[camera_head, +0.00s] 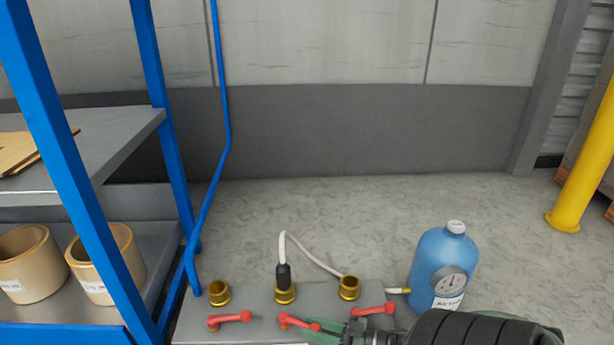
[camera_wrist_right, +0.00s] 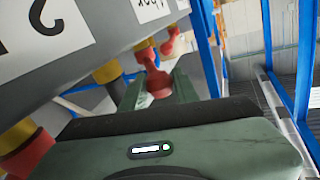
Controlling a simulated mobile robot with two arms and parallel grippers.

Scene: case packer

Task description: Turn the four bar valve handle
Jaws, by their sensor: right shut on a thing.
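A grey valve block (camera_head: 250,308) stands low in the head view, with three red valve handles along its front. The left handle (camera_head: 229,319) points sideways. The middle handle (camera_head: 290,321) is at the fingertips of my right gripper (camera_head: 322,331). The right handle (camera_head: 374,309) is free. In the right wrist view a red handle (camera_wrist_right: 158,84) sits between the green fingers of the right gripper (camera_wrist_right: 157,93), which is shut on it. Labels on the block show only in part, so I cannot read which handle is four bar. My left gripper is not in view.
Brass fittings (camera_head: 219,293) top the block, and a white hose (camera_head: 315,254) arcs between two of them. A blue air tank (camera_head: 443,264) with a gauge stands to the right. A blue-framed shelf (camera_head: 100,140) is at the left. Floor behind is clear.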

